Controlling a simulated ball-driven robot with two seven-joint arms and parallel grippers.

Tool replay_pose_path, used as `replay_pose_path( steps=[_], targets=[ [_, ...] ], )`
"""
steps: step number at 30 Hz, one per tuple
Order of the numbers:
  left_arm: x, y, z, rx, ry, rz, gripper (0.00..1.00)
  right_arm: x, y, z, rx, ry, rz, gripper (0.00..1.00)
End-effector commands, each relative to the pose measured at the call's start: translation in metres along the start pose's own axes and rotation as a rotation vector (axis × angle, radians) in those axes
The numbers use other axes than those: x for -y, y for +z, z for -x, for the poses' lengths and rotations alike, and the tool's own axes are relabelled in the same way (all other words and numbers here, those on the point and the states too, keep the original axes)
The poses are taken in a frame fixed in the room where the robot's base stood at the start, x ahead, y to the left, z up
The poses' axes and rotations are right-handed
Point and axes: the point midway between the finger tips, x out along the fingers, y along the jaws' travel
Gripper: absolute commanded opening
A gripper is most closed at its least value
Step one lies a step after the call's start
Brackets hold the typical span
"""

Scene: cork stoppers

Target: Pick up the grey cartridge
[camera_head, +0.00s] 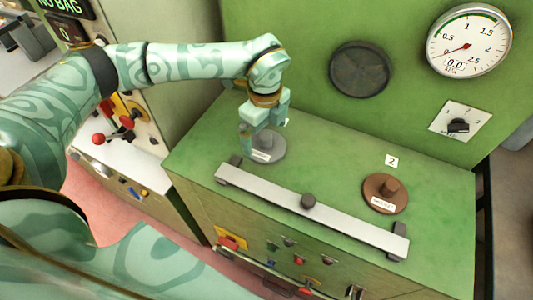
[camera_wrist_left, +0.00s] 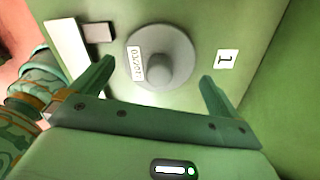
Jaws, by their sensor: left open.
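The grey cartridge (camera_head: 268,149) is a round disc with a raised knob and a white label. It sits on the left part of the green bench top, partly hidden by my left gripper (camera_head: 264,133). In the left wrist view the cartridge (camera_wrist_left: 178,45) shows whole, with its knob toward the camera. There my left gripper (camera_wrist_left: 158,72) is open, one finger on each side of the cartridge in the picture. The fingers appear above it and nothing is between them in their grip. My right gripper is not in view.
A brown cartridge (camera_head: 376,190) sits at the right beside a "2" tag (camera_head: 391,161). A "1" tag (camera_wrist_left: 227,60) lies near the grey one. A green panel with a gauge (camera_head: 468,40) rises behind.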

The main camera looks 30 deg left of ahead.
Motion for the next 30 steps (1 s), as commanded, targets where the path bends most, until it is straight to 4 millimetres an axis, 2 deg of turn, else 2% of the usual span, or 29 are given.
replay_pose_path(
  steps=[1,4,11,15,17,25,28,30],
  targets=[
    [-0.001,0.002,-0.015,-0.001,0.006,0.001,1.0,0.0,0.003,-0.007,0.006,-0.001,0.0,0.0],
    [-0.001,0.001,-0.028,0.0,0.003,0.001,1.0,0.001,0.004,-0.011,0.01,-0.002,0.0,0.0],
    [-0.001,0.001,-0.028,0.0,0.0,0.001,1.0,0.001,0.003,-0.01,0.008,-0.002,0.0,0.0],
    [-0.001,0.001,-0.028,0.0,0.0,0.0,0.61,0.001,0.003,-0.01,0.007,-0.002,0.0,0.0],
    [0.0,0.001,-0.027,0.0,0.0,0.0,0.47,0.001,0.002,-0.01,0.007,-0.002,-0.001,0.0],
    [0.0,0.001,-0.023,0.0,-0.002,0.0,0.46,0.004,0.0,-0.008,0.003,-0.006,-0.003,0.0],
    [0.0,0.001,-0.008,0.0,-0.004,0.0,0.46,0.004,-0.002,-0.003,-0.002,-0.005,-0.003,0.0],
    [0.0,0.001,0.009,0.0,-0.006,-0.001,0.46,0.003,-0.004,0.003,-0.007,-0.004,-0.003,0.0]
  ],
)
